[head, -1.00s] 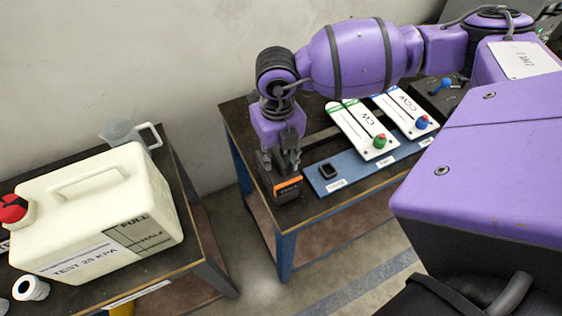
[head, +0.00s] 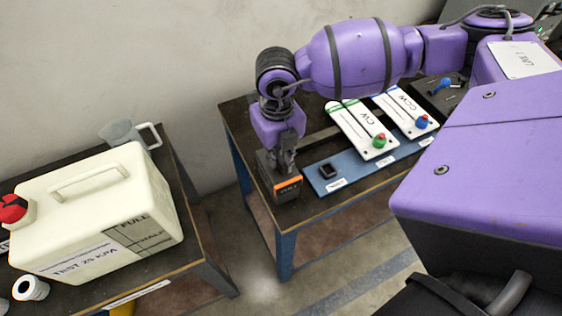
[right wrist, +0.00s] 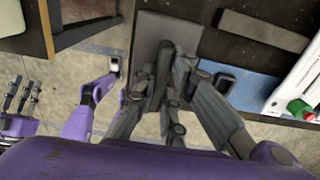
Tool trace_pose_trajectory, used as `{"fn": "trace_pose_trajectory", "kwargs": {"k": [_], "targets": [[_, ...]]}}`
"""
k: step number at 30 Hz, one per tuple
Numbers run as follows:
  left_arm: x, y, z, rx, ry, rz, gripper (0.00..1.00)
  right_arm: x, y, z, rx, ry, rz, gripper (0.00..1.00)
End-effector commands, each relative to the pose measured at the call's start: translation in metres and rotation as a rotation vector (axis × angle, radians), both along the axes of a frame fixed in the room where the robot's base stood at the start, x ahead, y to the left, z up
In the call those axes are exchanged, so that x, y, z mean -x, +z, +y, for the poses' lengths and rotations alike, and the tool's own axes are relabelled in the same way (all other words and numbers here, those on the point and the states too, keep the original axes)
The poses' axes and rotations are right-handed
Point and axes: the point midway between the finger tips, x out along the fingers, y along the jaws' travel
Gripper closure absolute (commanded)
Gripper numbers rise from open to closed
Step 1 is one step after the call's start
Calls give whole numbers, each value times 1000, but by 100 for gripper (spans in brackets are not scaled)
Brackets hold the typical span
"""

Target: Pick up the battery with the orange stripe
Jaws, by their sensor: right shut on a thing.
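The battery with the orange stripe (head: 287,184) is a dark block at the left end of the dark table, near its front corner. Its orange stripe faces the front. My right gripper (head: 283,163) comes down from above and is shut on the battery's top. In the right wrist view the battery's grey top (right wrist: 156,38) lies under the fingers (right wrist: 165,85), which close around a dark raised part on it. I cannot tell whether the battery is resting on the table. My left gripper does not show clearly in the head view.
A blue strip (head: 352,174) with a small black square socket (head: 327,171) lies right of the battery. White CW (head: 360,130) and CCW (head: 406,112) plates stand behind. A cream jerrycan (head: 95,215) occupies the left table, with a floor gap between tables.

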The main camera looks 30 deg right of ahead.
Motion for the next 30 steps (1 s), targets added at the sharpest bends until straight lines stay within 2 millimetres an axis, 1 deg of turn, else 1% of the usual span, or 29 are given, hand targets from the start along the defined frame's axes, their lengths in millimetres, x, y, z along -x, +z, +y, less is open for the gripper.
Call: {"fn": "trace_pose_trajectory", "kwargs": {"k": [8,11,20,27,30], "targets": [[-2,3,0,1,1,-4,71,-2,9,0,-1,0,-7,100],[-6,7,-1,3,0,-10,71,-2,18,0,0,0,-10,100],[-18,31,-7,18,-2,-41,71,-3,58,1,-1,1,-17,100],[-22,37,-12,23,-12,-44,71,-2,80,1,0,1,-13,100],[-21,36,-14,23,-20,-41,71,10,75,7,-1,5,-7,100]]}}
